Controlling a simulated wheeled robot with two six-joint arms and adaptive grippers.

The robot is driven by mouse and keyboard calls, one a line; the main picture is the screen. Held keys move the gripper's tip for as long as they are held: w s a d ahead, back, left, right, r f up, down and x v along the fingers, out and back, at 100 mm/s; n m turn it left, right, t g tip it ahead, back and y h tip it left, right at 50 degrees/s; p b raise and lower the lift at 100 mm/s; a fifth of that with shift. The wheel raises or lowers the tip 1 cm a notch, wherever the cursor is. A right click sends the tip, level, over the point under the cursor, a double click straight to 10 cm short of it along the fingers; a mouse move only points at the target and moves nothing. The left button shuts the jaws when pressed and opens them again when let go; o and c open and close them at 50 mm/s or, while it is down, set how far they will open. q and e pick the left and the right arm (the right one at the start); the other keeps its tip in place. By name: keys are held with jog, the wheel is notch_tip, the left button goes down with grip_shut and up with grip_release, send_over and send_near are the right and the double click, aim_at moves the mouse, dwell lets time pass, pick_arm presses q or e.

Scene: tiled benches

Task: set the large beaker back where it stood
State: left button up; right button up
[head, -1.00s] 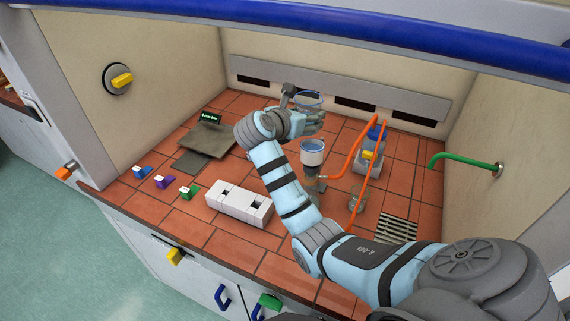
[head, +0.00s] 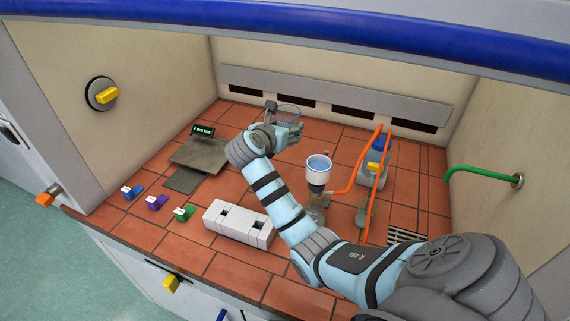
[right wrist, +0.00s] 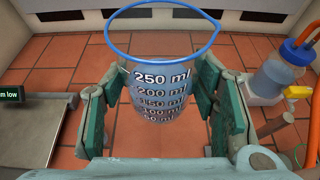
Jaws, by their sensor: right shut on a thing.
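My left gripper is not in view.
A grey plate device (head: 201,153) with a small display lies to the left. A white block (head: 238,222) sits in front. Bare tiles surround the beaker.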

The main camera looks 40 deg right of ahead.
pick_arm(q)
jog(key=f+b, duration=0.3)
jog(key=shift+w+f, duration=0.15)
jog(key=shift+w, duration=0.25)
pick_arm(e)
notch_tip(320, 180, down, 17)
jog(key=shift+w+f, duration=0.1)
jog(key=shift+w, duration=0.05)
jog(key=o, duration=1.4)
jog(key=shift+a, duration=0.1)
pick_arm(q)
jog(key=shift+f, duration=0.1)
pick_arm(e)
jog(key=shift+f, duration=0.1)
